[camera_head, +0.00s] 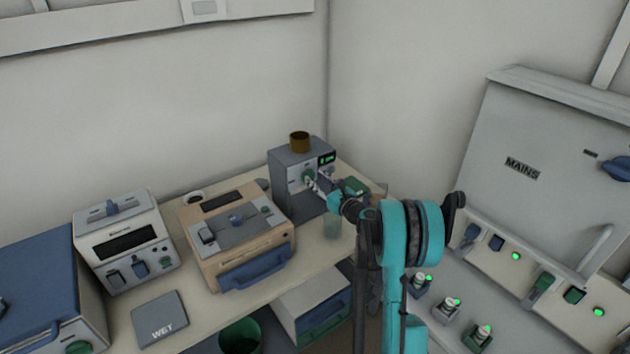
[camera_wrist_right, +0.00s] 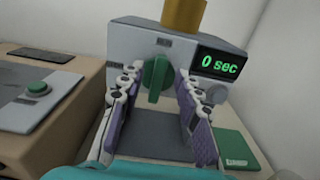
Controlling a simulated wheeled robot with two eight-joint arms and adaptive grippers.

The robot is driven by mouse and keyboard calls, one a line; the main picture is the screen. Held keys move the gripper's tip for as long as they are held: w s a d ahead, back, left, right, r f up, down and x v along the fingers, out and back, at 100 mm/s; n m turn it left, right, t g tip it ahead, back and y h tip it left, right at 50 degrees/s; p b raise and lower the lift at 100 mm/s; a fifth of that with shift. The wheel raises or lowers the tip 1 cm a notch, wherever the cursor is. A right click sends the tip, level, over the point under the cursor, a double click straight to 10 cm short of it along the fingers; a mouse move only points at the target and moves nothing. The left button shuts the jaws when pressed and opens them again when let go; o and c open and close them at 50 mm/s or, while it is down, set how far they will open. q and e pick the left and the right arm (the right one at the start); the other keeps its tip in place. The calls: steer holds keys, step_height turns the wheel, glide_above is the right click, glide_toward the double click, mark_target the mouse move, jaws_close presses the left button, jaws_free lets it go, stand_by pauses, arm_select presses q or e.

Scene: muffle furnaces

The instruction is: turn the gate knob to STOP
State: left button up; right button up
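The gate knob appears to be the green round knob (camera_wrist_right: 155,80) with a vertical grip bar, on the front of a grey box (camera_head: 285,166). A lit display (camera_wrist_right: 219,65) beside it reads "0 sec". In the right wrist view my right gripper (camera_wrist_right: 160,115) is open, with one finger on each side of the knob and visible gaps. In the head view the right gripper (camera_head: 318,186) is in front of the box and partly covers the knob (camera_head: 308,176). The markings around the knob are too small to read. My left gripper is not in view.
A brown cup (camera_head: 299,142) stands on the grey box. A tan device with a blue handle (camera_head: 256,268) is to its left on the bench. A green pad (camera_wrist_right: 237,147) lies at the right. The MAINS cabinet (camera_head: 540,140) is on the right.

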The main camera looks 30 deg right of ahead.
steer(key=shift+w, duration=0.65)
jaws_close()
